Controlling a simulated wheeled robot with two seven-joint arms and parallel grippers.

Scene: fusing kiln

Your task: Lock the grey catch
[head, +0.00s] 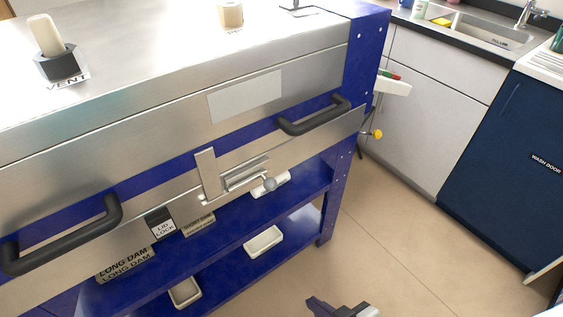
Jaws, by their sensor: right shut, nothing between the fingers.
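The grey catch (245,176) is on the front of the steel kiln, midway between the two black handles. It has an upright plate (207,172) at its left and a bar with a round grey knob (270,184) at its right end. I cannot tell from this view whether the bar is engaged. A "LID LOCK" label (162,225) is below and left of it. My right gripper (341,307) is at the bottom edge, partly cut off, shut and empty, well below and right of the catch. My left gripper is not in view.
Black handles stick out at the right (315,115) and left (65,238) of the kiln front. The blue shelves (290,190) below hold white trays and a "LONG DAM" label (125,264). The floor (400,230) at the right is clear up to the blue cabinet (505,170).

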